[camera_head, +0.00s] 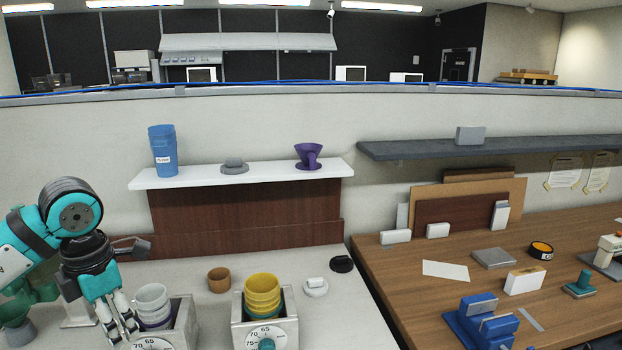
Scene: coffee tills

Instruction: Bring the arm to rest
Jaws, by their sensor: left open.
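My left arm, teal and black, comes in from the left in the head view. My left gripper (121,328) points down with its fingers open. It is just left of a grey box with a dial (185,325), close against a stack of white and purple cups (153,303) in that box. I cannot tell whether the fingers touch the cups or the box. My right gripper is not in view.
A second dial box (284,333) holds stacked yellow cups (262,290). A brown cup (219,280) stands behind, between the boxes. A white shelf (270,175) holds blue cups (162,150) and a purple dripper (308,156). A wooden counter (400,280) with several items lies right.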

